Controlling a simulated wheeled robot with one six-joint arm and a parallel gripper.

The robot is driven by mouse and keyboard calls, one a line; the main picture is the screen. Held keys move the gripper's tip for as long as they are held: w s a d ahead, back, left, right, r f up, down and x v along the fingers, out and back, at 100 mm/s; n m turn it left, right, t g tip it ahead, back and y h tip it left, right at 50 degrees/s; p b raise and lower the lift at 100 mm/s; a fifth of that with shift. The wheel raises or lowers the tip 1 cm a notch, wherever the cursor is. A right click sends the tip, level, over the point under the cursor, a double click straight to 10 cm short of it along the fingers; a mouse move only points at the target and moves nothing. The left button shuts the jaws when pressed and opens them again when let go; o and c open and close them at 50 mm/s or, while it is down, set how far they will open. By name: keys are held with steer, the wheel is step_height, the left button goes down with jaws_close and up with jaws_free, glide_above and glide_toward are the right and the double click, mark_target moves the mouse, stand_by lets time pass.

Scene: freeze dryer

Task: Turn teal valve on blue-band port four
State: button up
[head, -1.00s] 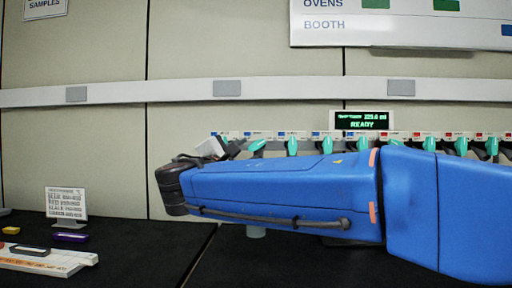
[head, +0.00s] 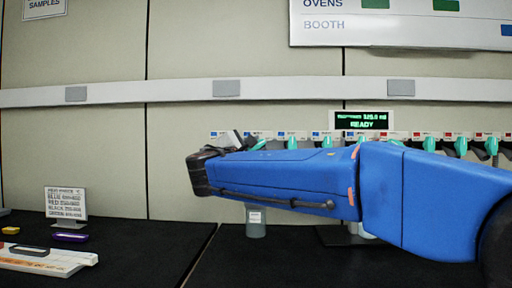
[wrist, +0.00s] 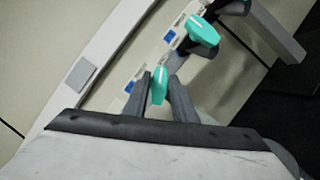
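In the wrist view, a teal valve handle (wrist: 160,86) stands between the two grey fingers of my gripper (wrist: 161,92), beside a blue-marked label (wrist: 134,80). The fingers straddle the handle, with narrow gaps seeming to show; firm contact cannot be made out. A second teal valve (wrist: 203,31) sits farther up the row by another blue-marked label (wrist: 169,37). In the head view, teal valves (head: 291,142) line the rail, and my arm covers their lower parts. My gripper is mostly hidden there behind the arm. The port numbers are too small to read.
A display reading READY (head: 361,121) stands above the rail. A grey cylinder (head: 256,224) stands on the black bench below my arm. A small sign (head: 66,203) and a white tray (head: 48,262) are at left. The bench between is clear.

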jaws_close()
steer(key=shift+n, duration=0.4)
steer(key=n+t+y, duration=0.1)
steer(key=n, duration=0.2)
steer(key=n+t+y, duration=0.1)
steer(key=n, duration=0.1)
steer(key=shift+d+f+n, duration=0.1)
steer(key=shift+n, duration=0.3)
steer(key=n+y, duration=0.2)
steer(key=n, duration=0.2)
steer(key=n+t+y, duration=0.1)
steer(key=n+y, duration=0.1)
steer(key=n, duration=0.3)
steer(key=shift+t, duration=0.3)
steer(key=n+y, duration=0.2)
steer(key=n, duration=0.2)
steer(key=n+y, duration=0.3)
steer(key=n, duration=0.2)
steer(key=shift+d+g, duration=0.15)
steer(key=shift+g, duration=0.25)
steer(key=n+g+y, duration=0.1)
steer(key=n, duration=0.3)
steer(key=n+g+y, duration=0.1)
steer(key=n+y, duration=0.1)
steer(key=n, duration=0.1)
steer(key=shift+n, duration=0.7)
